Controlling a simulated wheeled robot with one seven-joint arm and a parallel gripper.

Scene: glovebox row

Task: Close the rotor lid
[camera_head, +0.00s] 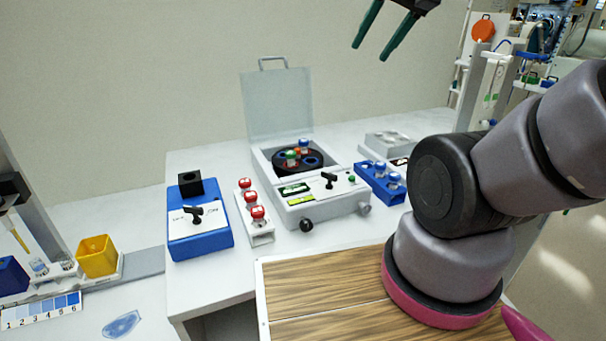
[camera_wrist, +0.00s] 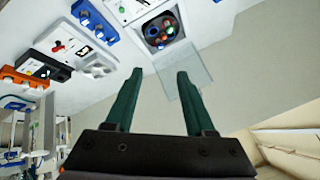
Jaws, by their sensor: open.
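The rotor lid (camera_head: 276,104) is a pale grey see-through panel with a handle (camera_head: 272,60) on its top edge. It stands upright, open, at the back of the white centrifuge (camera_head: 322,207). The dark rotor (camera_head: 315,168) lies uncovered and holds tubes with green, red and blue caps. In the wrist view the lid (camera_wrist: 192,73) extends from the centrifuge bowl (camera_wrist: 160,30), with its near part close to my fingertips. My gripper (camera_head: 372,42) has two green fingers, open and empty, above and to the right of the lid. It also shows in the wrist view (camera_wrist: 160,75).
A blue box with a black knob (camera_head: 200,235) and a white rack of red-capped tubes (camera_head: 262,236) stand left of the centrifuge. A blue tube rack (camera_head: 380,185) and a grey block (camera_head: 388,143) stand to its right. The wall is behind; the space above the centrifuge is clear.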

